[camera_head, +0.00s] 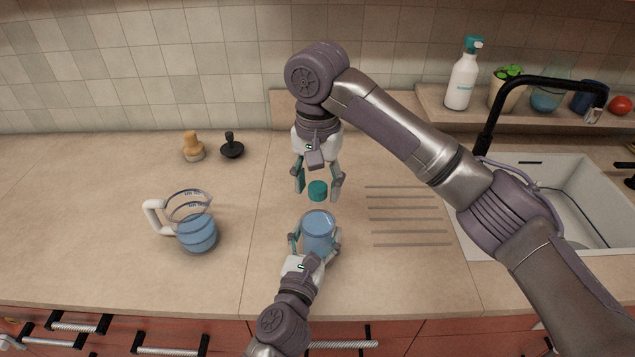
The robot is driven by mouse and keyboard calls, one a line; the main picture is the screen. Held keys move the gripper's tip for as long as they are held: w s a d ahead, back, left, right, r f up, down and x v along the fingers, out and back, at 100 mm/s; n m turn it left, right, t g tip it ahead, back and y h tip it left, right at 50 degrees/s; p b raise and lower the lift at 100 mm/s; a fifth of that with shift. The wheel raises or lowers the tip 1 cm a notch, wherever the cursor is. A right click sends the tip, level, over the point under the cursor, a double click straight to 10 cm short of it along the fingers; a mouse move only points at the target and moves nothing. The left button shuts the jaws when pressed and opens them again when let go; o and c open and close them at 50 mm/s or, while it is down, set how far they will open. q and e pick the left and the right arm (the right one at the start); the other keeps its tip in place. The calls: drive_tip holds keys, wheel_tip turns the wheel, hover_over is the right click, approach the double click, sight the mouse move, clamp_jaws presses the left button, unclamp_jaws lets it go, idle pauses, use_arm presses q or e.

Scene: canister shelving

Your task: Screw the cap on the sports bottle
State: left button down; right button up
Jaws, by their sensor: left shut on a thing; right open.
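The sports bottle (319,229) is a translucent blue vessel standing upright on the counter. My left gripper (315,241) is shut around its sides from the front. The teal cap (318,190) is behind the bottle in the picture, below and between the fingers of my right gripper (318,193). My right gripper points down and is open, with a finger on each side of the cap. I cannot tell whether the cap rests on the counter or whether a finger touches it.
A measuring jug (197,233) with blue liquid stands at the left. A wooden-handled brush (193,147) and a black tool (232,146) are behind it. Drain grooves (408,215) and the sink (560,185) with a black faucet (492,125) lie right. A shelf (425,103) holds a soap bottle (462,80).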

drive_tip(key=shift+r, duration=2.25)
drive_tip(key=n, duration=0.2)
drive_tip(key=r+n, duration=0.1)
drive_tip(key=n, duration=0.7)
drive_tip(key=shift+r, duration=0.35)
drive_tip(key=n, duration=0.3)
drive_tip(key=r+n, duration=0.1)
drive_tip(key=n, duration=0.2)
drive_tip(key=shift+n, duration=0.4)
drive_tip(key=n, duration=0.5)
drive_tip(key=shift+r, duration=0.4)
